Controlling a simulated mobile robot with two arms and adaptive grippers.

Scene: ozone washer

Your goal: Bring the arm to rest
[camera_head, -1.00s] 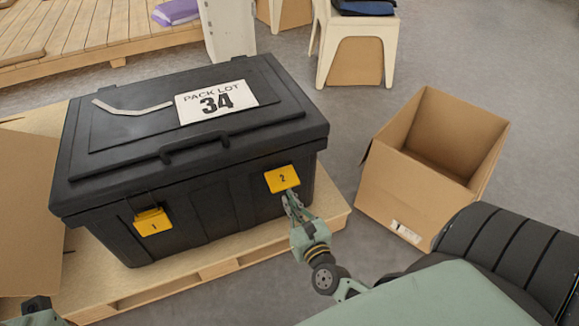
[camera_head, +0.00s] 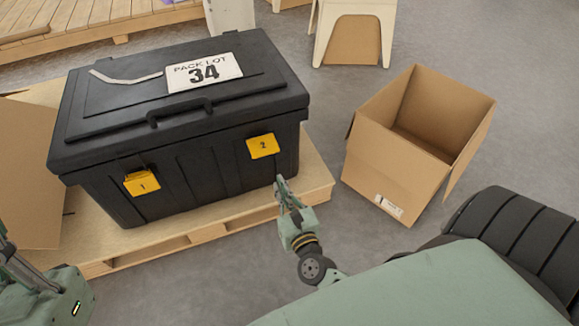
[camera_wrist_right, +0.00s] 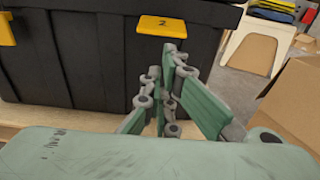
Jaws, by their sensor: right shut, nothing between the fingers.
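My right gripper (camera_head: 281,182) is shut and empty, in front of the black box near its right front corner. It also shows in the right wrist view (camera_wrist_right: 170,48), just below the yellow latch 2. The black lidded box (camera_head: 200,180) stands on a wooden pallet, lid down, with a "PACK LOT 34" label on top. Yellow latch 1 (camera_head: 142,182) and yellow latch 2 (camera_head: 263,146) lie on its front face. The right fingertips look apart from latch 2. My left arm shows at the lower left edge; its fingertips are out of clear view.
An open, empty-looking cardboard box (camera_head: 385,180) stands on the floor right of the pallet (camera_head: 316,185). Another cardboard piece (camera_head: 30,180) is at the left. A white stool (camera_head: 385,20) stands behind. Grey floor is clear between the pallet and the open carton.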

